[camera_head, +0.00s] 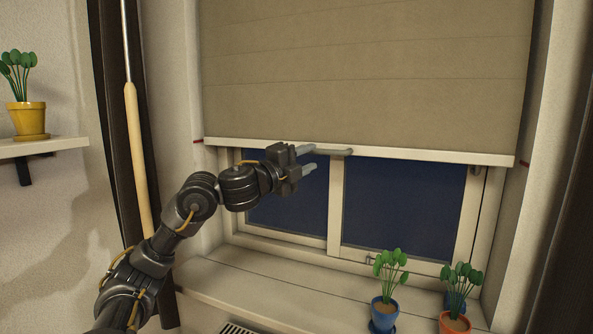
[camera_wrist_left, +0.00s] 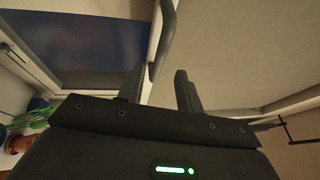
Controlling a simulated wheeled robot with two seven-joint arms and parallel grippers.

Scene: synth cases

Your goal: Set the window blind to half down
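The beige window blind (camera_head: 365,75) hangs over the upper part of the window (camera_head: 400,205). Its white bottom rail (camera_head: 430,155) is level with small red marks (camera_head: 198,140) on the wall at both sides. A grey handle (camera_head: 340,152) sits on the rail's middle. My left gripper (camera_head: 312,157) is open and empty, its fingertips close beside the handle's left end. In the left wrist view, the handle (camera_wrist_left: 164,40) lies just beyond the open fingertips (camera_wrist_left: 159,71), nearer the left finger; contact cannot be told. My right gripper is not in view.
Potted plants in blue (camera_head: 384,314) and orange (camera_head: 454,324) pots stand on the right of the sill (camera_head: 270,290). A yellow-potted plant (camera_head: 28,118) stands on a shelf (camera_head: 60,145) at left. A pale wooden-gripped pole (camera_head: 137,150) hangs left of the window.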

